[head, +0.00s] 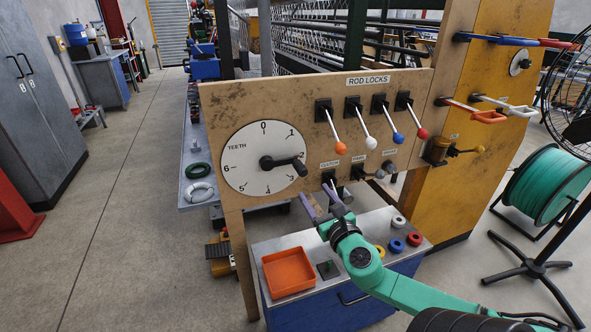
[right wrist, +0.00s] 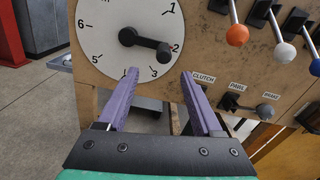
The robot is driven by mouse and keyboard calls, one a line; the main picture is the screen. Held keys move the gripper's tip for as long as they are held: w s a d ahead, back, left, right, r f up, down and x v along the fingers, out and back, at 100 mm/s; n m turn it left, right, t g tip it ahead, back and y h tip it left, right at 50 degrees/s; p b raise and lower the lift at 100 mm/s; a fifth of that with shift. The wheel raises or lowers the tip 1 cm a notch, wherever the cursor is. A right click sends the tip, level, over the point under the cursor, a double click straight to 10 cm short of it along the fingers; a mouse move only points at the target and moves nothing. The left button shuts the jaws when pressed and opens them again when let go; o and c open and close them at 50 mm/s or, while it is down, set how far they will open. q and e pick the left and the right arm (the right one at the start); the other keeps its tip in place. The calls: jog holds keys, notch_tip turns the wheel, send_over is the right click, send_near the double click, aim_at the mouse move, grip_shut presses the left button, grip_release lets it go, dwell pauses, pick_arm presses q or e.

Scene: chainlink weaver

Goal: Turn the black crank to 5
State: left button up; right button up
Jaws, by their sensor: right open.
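The black crank (head: 283,163) sits at the centre of the white round dial (head: 240,150), marked 0 to 6 and TEETH, on the wooden panel. Its arm points right and slightly down, with the handle end just below the 2. My right gripper (head: 322,197) is open and empty, with purple fingers, below and right of the dial. In the right wrist view its fingertips (right wrist: 159,73) are spread below the crank, not around it. My left gripper is not in view.
Rod lock levers (head: 339,130) with coloured knobs stand right of the dial. Small clutch, pawl and brake levers (head: 360,177) sit close by my right gripper. Below is a blue cabinet (head: 330,305) with an orange tray (head: 288,272) and coloured rings. Floor is open at left.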

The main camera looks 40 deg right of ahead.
aim_at(299, 167)
jog(key=x, duration=0.9)
jog(key=d+x, duration=0.1)
jog(key=x, duration=0.3)
jog(key=shift+w+d, duration=0.1)
jog(key=shift+w, duration=0.05)
jog(key=shift+w+f, duration=0.1)
jog(key=shift+w, duration=0.3)
grip_shut()
dwell(0.5)
